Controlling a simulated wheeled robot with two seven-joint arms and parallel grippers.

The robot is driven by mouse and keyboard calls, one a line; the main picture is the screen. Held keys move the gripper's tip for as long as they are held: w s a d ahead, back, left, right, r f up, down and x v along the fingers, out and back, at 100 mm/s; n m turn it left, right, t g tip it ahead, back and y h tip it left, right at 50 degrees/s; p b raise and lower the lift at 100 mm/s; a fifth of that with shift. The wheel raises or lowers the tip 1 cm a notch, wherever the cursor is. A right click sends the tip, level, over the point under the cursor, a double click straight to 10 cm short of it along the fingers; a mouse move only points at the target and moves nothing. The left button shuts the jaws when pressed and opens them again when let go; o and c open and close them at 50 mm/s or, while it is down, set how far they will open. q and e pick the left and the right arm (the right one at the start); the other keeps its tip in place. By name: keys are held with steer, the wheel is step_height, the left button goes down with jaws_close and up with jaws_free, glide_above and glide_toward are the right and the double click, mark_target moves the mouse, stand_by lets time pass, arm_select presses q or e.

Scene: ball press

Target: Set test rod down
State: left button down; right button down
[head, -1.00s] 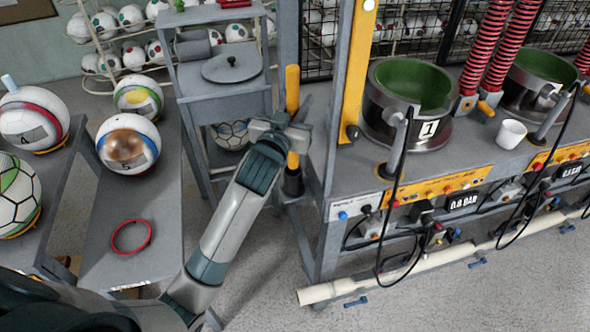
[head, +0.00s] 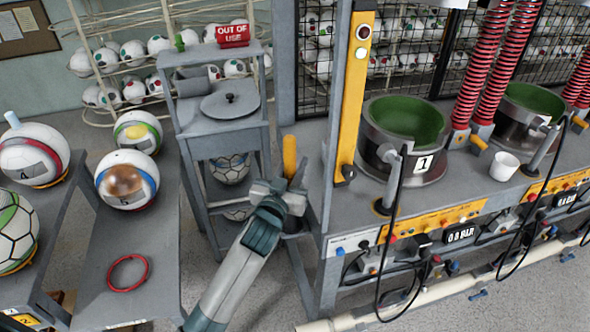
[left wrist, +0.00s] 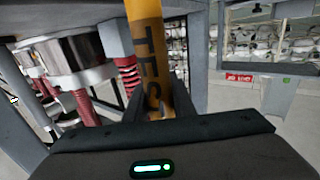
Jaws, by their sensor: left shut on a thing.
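The test rod (head: 290,157) is a yellow-orange cylinder that stands about upright beside the left end of the press bench. In the left wrist view the rod (left wrist: 148,45) shows dark letters along its side and runs between the fingers. My left gripper (head: 289,190) is shut on it; only the rod's upper part shows above the gripper in the head view. The rod's lower part is mostly hidden behind my gripper and arm. My right gripper is not in view.
The press bench (head: 345,215) with green-lined pots stands close on the right. A grey shelf stand (head: 194,143) with a red "OUT OF USE" sign (head: 232,34) is close on the left. Balls and a red ring (head: 128,289) lie on the left benches.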

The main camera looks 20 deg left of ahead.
arm_select(q)
step_height(320, 180, down, 2)
stand_by(0.4)
steer(key=shift+f, duration=0.15)
steer(key=c, duration=1.5)
jaws_free()
